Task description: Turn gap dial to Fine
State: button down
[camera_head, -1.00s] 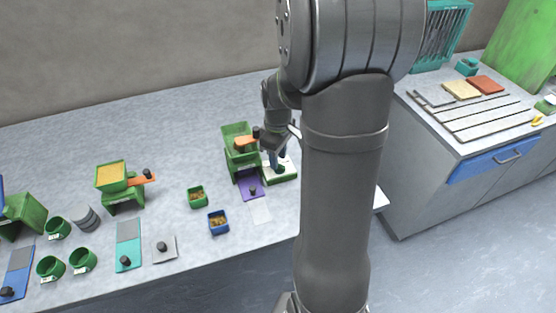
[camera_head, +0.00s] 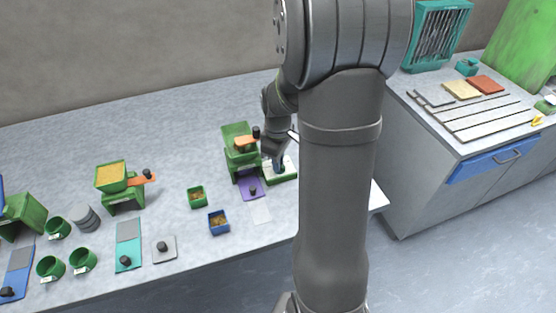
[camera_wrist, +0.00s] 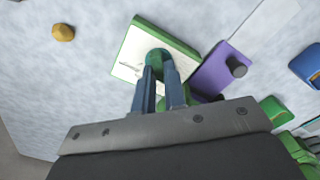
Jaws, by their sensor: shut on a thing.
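The gap dial is a green knob (camera_wrist: 157,57) on a white-faced panel with a green edge (camera_wrist: 128,62). Dark marks show on the white face, too small to read. In the head view the panel (camera_head: 288,172) lies on the bench just right of a green mill (camera_head: 238,138). My gripper (camera_wrist: 158,68) is shut on the knob, with one blue finger on each side of it. In the head view my gripper (camera_head: 278,163) points down over the panel and hides most of the knob. Which mark the knob points to cannot be told.
A purple slide with a black knob (camera_wrist: 236,66) lies close beside the panel. The mill's orange slide with its black knob (camera_head: 256,132) is near my wrist. A yellow lump (camera_wrist: 63,32) lies on the bench. A blue cup (camera_head: 218,222) and a green cup (camera_head: 197,196) stand to the left.

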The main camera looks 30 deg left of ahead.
jog(key=shift+n, duration=0.6)
jog(key=c, duration=1.5)
grip_release()
jog(key=shift+r, duration=0.1)
notch_tip(320, 180, up, 17)
jog(key=shift+r, duration=0.15)
notch_tip(320, 180, down, 18)
jog(key=shift+r, duration=0.25)
